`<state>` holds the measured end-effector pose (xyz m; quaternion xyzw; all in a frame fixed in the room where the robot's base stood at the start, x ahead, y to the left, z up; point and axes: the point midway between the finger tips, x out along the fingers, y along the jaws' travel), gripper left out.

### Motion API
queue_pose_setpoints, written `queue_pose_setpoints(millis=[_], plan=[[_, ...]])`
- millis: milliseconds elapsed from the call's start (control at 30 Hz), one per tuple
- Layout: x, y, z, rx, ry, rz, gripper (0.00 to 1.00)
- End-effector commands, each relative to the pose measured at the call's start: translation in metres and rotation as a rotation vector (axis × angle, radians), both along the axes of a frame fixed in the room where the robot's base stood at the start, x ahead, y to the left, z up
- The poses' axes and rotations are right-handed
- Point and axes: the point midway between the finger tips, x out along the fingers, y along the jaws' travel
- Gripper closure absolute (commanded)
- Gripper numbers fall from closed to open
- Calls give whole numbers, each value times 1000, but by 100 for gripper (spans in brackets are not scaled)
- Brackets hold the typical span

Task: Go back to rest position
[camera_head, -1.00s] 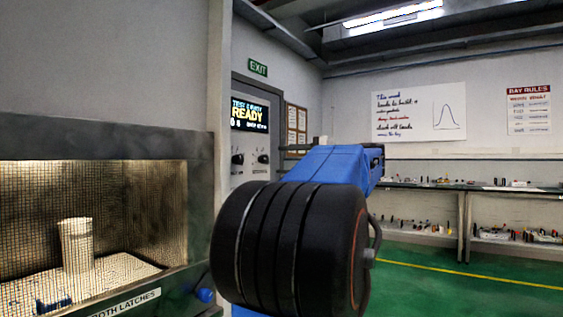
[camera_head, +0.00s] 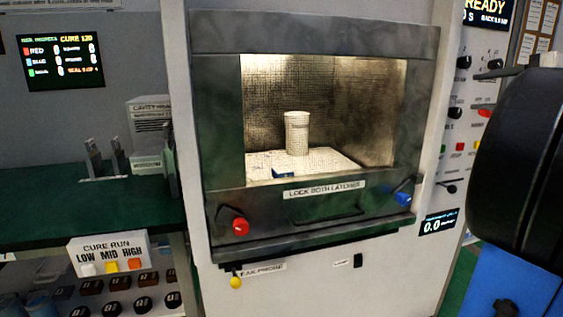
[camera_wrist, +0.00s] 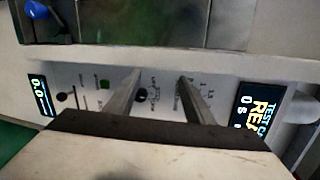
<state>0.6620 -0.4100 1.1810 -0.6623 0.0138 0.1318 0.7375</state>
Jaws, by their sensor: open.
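My gripper (camera_wrist: 158,88) shows in the wrist view with its two fingers apart and nothing between them. Beyond the fingers is the control panel (camera_wrist: 70,80) of the microwave generator, with small knobs and a lit READY screen (camera_wrist: 256,115). I cannot tell how far the fingertips are from the panel.
A red latch knob (camera_head: 240,227) and a blue latch knob (camera_head: 403,198) sit low on the door. A yellow-ended probe (camera_head: 236,282) hangs below. A dark green bench (camera_head: 60,210) with a CURE RUN button box (camera_head: 108,254) stands at the left.

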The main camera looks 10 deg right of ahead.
Motion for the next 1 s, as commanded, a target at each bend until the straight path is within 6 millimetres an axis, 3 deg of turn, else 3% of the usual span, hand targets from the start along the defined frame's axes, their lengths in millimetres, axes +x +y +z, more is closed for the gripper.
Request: queue_pose_setpoints(millis=[33,200,433,700,1000], plan=[[8,23,-14,-16,36,29,52],[22,85,-62,-87,155,112,52],[19,163,-127,-214,302,231,52],[-8,240,-200,-403,444,382,52],[-56,300,-276,-658,555,557,52]])
